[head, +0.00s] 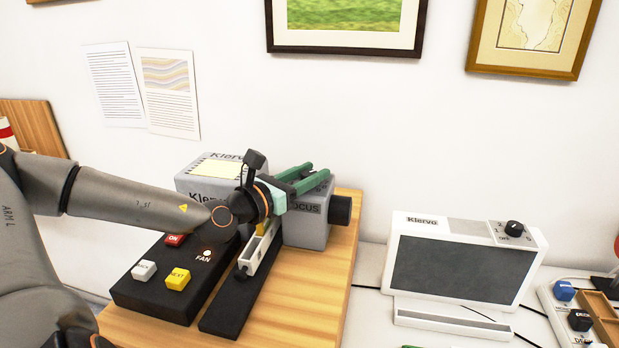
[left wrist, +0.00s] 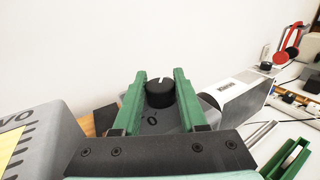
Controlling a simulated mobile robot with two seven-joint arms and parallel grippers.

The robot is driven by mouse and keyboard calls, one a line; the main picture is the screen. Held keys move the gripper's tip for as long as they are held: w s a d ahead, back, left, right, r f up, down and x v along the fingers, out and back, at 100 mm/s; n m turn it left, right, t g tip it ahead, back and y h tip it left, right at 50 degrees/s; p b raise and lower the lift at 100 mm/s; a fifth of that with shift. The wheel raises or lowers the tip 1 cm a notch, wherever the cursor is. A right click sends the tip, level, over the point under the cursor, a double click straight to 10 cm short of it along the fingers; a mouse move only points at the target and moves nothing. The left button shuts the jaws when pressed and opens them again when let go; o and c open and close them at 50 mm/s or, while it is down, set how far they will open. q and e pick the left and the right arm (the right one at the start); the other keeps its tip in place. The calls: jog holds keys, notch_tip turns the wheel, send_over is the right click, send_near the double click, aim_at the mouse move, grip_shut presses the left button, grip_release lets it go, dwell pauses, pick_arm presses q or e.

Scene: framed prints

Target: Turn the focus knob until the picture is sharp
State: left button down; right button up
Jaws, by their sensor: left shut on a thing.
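The grey projector-like box (head: 308,230) has a FOCUS label and a dark lens on its right side. My left gripper (head: 316,174) is over its top, with its green fingers pointing right. In the left wrist view, the black focus knob (left wrist: 160,93) with a white pointer mark sits between the two fingers (left wrist: 161,74). The gripper is shut on this knob. In the head view the fingers hide the knob. No projected picture shows on the visible wall. My right gripper is in neither view.
A black control panel (head: 150,300) with red, white and yellow buttons lies at the front of the wooden board (head: 285,318). A white Klervo unit (head: 455,310) with a plain dark screen and its own black knob stands to the right. Framed prints hang above.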

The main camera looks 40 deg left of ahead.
pick_arm(q)
jog(key=shift+r, duration=0.15)
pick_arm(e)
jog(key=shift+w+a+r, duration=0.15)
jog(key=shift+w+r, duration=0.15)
pick_arm(q)
jog(key=shift+c, duration=2.2)
grip_release()
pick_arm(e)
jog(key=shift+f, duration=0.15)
pick_arm(q)
jog(key=shift+s, duration=0.1)
